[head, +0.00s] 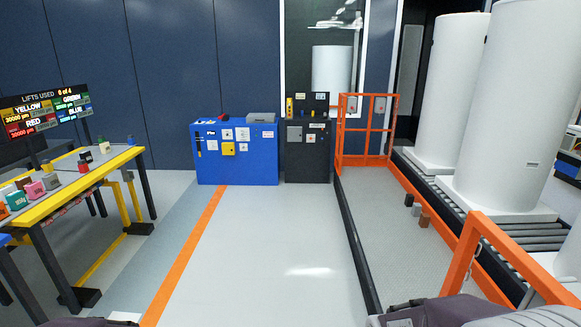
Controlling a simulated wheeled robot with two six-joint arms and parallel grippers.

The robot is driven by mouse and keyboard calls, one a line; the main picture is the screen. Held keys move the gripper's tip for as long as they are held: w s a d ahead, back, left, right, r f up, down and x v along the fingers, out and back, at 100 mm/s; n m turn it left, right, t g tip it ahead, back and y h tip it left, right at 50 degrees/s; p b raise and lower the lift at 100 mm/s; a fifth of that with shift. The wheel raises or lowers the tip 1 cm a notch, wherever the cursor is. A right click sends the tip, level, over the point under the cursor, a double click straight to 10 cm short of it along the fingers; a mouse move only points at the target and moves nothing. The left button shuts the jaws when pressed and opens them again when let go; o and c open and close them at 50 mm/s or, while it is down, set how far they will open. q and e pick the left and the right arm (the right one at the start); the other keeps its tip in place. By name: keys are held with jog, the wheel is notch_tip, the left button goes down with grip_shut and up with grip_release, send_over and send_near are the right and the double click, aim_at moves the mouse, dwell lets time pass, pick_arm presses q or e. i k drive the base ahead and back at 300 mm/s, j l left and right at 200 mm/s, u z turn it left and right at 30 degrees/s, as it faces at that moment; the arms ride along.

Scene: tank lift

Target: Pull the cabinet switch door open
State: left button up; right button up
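A dark grey cabinet (307,160) stands against the back wall, well away from me across the floor. A small light grey panel (295,134) is on its upper front, and it looks closed. I cannot tell for sure that this panel is the switch door. A yellow device (289,107) and small labels are near the cabinet's top. Only dark parts of my arms show at the bottom edge. The fingers of both grippers are out of view.
A blue cabinet (237,160) adjoins the grey one. A yellow-edged table (80,185) with several small blocks stands left. An orange railing (367,130), a roller conveyor (497,231) and white tanks (515,100) stand right. The middle floor (270,250) is clear.

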aim_at(293, 134)
jog(key=i+j+z, duration=0.1)
jog(key=i, duration=6.6)
jog(key=i+z, duration=0.25)
jog(key=i, duration=0.2)
jog(key=i+j+z, duration=0.2)
jog(key=i, duration=0.2)
jog(key=i+j+z, duration=0.25)
jog(key=i, duration=0.2)
